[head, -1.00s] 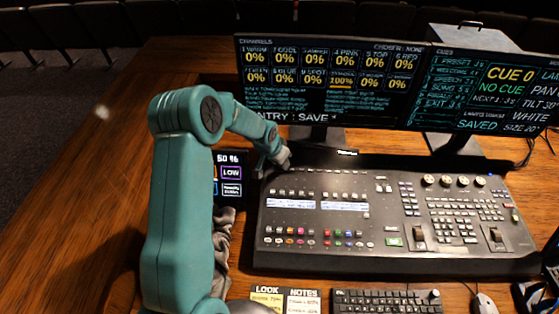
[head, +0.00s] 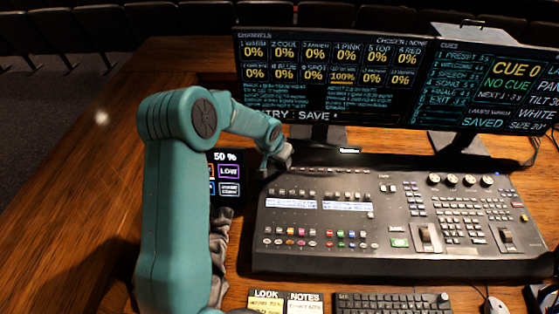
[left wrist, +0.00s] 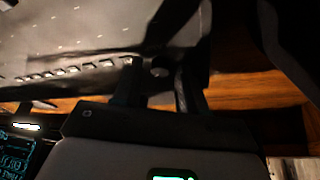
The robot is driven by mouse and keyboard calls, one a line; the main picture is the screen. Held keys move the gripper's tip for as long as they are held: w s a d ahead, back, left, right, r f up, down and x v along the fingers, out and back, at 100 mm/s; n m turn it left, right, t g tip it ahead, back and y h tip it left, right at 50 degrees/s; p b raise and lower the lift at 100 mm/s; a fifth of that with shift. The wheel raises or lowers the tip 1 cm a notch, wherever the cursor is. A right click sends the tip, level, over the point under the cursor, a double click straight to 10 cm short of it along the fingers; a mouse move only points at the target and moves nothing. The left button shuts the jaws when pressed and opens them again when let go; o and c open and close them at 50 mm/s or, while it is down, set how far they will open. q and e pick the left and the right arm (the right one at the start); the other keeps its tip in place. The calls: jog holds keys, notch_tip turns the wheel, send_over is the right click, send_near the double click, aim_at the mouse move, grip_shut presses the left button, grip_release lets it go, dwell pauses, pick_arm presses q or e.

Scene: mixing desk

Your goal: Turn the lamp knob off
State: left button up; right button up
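The black lighting console (head: 390,262) lies on the wooden desk. My left arm reaches over the desk, and its gripper (head: 278,160) is low at the console's far left corner. In the left wrist view the two dark fingers (left wrist: 158,88) stand apart, with wood showing between them. A small round dark knob (left wrist: 160,71) shows on the console edge between the fingertips; I cannot tell whether they touch it. I cannot make out this knob in the head view. My right gripper is not clearly in view.
Two monitors (head: 330,84) stand behind the console. A small screen reading 50 % (head: 229,158) is beside my left arm. Note cards (head: 285,303), a keyboard (head: 390,304) and a mouse (head: 494,303) lie in front. The desk's left part (head: 75,190) is bare.

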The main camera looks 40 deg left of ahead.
pick_arm(q)
jog(key=shift+r, duration=0.1)
jog(key=p+v, duration=0.6)
jog(key=v, duration=1)
jog(key=shift+p, duration=0.35)
